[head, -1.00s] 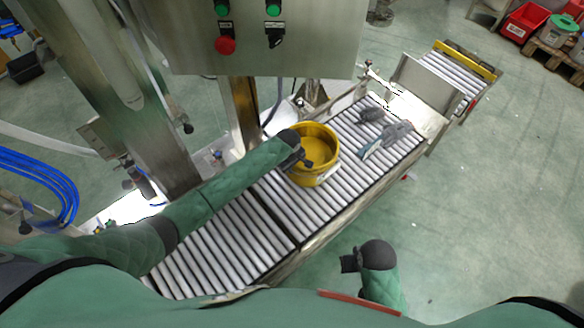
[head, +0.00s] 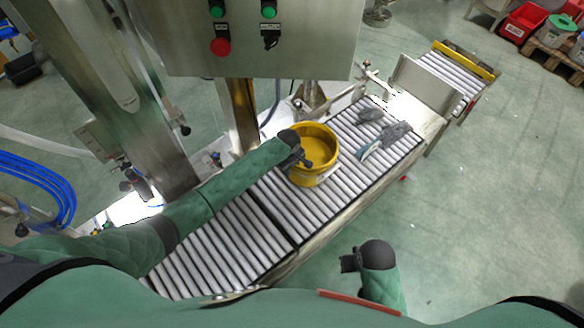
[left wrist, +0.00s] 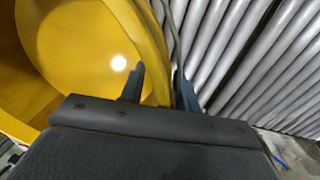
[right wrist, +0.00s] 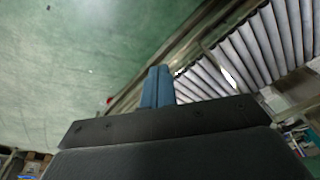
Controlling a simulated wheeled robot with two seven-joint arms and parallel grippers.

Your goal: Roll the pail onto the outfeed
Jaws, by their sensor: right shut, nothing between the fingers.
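The yellow pail (head: 316,174) stands upright on the roller conveyor (head: 262,222), past the dark seam between two roller sections. My left gripper (head: 303,160) is at its near left rim. In the left wrist view, the pail wall (left wrist: 100,40) passes between the fingers of my left gripper (left wrist: 160,88), one inside and one outside, and the narrow gap looks filled by the wall. My right gripper (head: 346,263) is over the floor in front of the conveyor. In the right wrist view its fingers (right wrist: 158,88) are together and empty.
Grey cloth-like items (head: 394,133) and a small flat tool (head: 368,151) lie on the rollers right of the pail. A metal plate (head: 422,78) stands near a farther roller section (head: 448,75) with a yellow end bar. A control panel (head: 265,40) hangs behind.

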